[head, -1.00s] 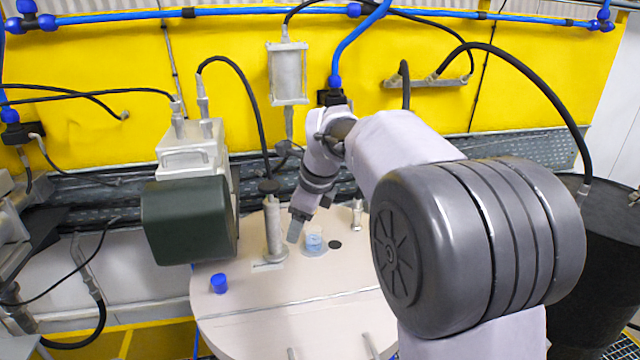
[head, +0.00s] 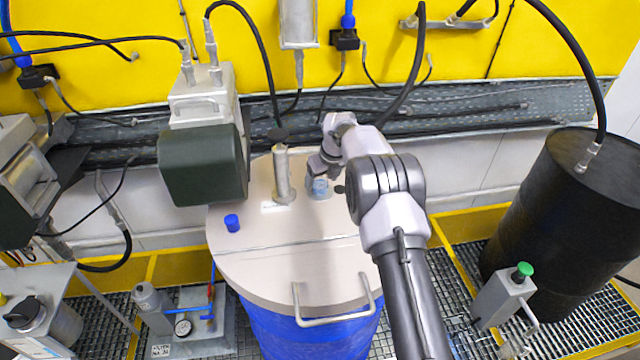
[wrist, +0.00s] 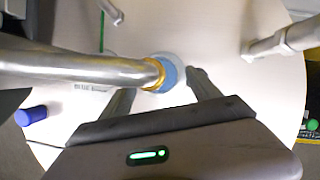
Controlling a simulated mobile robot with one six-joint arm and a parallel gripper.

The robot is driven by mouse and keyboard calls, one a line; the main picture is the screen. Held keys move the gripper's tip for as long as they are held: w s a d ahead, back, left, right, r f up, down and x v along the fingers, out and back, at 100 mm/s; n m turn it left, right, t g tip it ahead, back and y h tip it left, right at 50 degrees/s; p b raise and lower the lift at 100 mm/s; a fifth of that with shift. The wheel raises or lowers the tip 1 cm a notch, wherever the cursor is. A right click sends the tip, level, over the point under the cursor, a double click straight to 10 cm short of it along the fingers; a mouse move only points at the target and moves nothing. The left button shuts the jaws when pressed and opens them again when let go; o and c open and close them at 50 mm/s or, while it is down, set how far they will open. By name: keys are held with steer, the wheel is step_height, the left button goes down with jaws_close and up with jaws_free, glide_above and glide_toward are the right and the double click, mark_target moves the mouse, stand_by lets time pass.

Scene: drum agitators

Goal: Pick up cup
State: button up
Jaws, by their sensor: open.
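A small light-blue cup (head: 320,187) stands on the round pale drum lid (head: 240,256), right of an upright metal post (head: 283,175). My gripper (head: 318,178) is low over the cup and hides part of it in the head view. In the wrist view my gripper (wrist: 162,84) is open, with its fingers apart on either side of the blue cup (wrist: 172,76). A metal tube with a brass-coloured ring (wrist: 80,70) crosses from the left and covers part of the cup. I cannot tell whether the fingers touch it.
A darker blue cap (head: 232,222) sits on the lid's left side. A dark green motor housing (head: 203,165) overhangs the lid's left edge. A handle (head: 335,318) is at the front. The lid's front half is mostly clear. A black drum (head: 570,215) stands right.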

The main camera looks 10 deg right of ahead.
steer(key=shift+x, duration=1.1)
steer(key=shift+d, duration=0.1)
steer(key=shift+r, duration=0.1)
steer(key=shift+c, duration=1.4)
jaws_close()
